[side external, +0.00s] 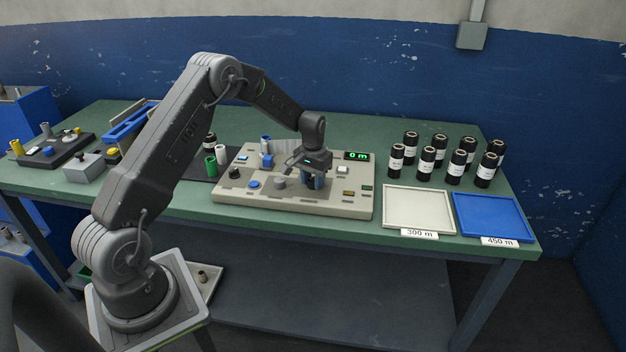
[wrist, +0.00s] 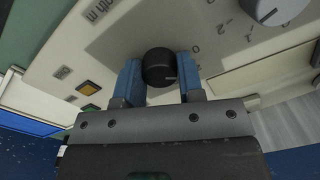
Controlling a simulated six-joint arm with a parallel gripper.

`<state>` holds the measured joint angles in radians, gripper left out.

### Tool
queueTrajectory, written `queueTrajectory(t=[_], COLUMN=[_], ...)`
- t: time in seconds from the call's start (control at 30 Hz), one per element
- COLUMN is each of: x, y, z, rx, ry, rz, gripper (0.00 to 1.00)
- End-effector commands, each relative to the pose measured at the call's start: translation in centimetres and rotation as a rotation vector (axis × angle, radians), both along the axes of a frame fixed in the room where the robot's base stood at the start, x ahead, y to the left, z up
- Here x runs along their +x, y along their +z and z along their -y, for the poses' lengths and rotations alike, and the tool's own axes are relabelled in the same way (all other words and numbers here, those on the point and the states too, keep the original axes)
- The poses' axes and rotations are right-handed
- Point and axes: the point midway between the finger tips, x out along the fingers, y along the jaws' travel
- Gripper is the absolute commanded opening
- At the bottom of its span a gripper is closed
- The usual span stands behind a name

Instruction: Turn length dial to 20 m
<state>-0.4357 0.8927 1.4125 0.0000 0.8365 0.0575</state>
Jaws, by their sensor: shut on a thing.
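The beige control panel (side external: 235,193) lies on the green table. My gripper (side external: 313,184) is lowered over the panel. In the wrist view its blue fingers (wrist: 159,80) are shut on the black dial, one on each side. Part of a printed label ending in "m" shows near the dial. The green display (side external: 357,156) reads "0 m". The fingers hide most of the dial in the side view.
A grey knob (side external: 279,182) with a printed scale is beside the held dial. Other buttons and a black knob (side external: 234,172) are on the panel. Black rolls (side external: 427,160), a white tray (side external: 388,212) and a blue tray (side external: 490,236) are at the right.

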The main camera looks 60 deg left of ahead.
Motion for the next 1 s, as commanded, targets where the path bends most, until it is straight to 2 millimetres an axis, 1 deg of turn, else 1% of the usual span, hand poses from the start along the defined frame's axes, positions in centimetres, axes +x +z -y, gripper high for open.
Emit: queueTrajectory(t=[0.2,0.4,0.67,1.0], x=[0.01,0.01,0.02,0.02], y=[0.02,0.02,0.01,0.01], z=[0.0,0.0,-0.01,-0.01], rx=[0.0,0.0,0.0,0.0], ry=[-0.149,-0.24,-0.289,-0.292], rz=[0.0,0.0,0.001,0.001], gripper=[0.12,0.12,0.12,0.12])
